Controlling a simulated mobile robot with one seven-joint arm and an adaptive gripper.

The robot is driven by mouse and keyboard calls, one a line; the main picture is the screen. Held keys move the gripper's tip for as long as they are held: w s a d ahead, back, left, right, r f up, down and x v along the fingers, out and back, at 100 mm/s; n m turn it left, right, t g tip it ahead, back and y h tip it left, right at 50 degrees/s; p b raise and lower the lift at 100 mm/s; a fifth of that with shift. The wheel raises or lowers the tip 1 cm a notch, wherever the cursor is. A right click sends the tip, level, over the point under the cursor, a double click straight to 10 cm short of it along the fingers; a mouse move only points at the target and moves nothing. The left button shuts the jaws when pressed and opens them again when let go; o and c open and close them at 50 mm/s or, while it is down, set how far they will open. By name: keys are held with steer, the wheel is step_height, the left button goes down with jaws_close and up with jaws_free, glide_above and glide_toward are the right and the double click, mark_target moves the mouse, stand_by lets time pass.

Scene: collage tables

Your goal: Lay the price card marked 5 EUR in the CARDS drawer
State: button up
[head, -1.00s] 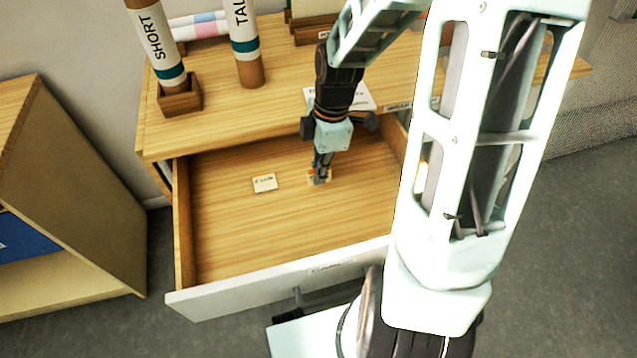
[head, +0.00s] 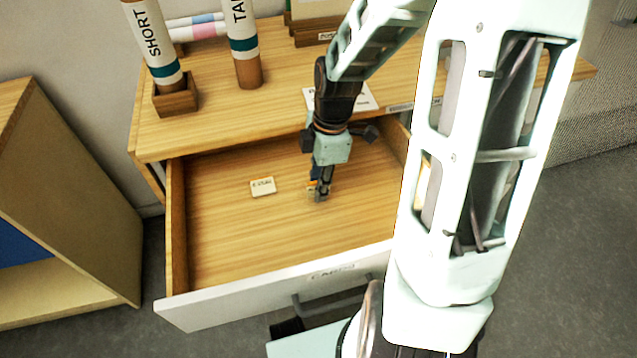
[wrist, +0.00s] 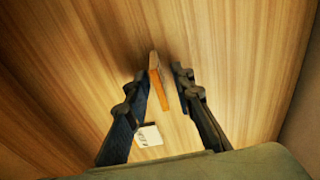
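My gripper (head: 320,194) points down into the drawer, right of that card. In the wrist view my gripper (wrist: 161,76) has its fingers apart, with a thin orange-edged card (wrist: 159,83) between them. That card seems to stand on edge, with narrow gaps to both fingers. Its marking is hidden.
On the tabletop (head: 215,118) stand a SHORT tube (head: 153,45) in a wooden holder (head: 176,98) and a second labelled tube (head: 243,45). A white sheet (head: 364,98) lies behind my gripper. A shelf unit (head: 75,190) stands left. The drawer's left part is clear.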

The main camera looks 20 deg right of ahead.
step_height(320, 180, up, 12)
steer(key=d+p, duration=0.1)
steer(key=p, duration=0.2)
steer(key=shift+d, duration=0.2)
steer(key=shift+r, duration=0.1)
stand_by(0.5)
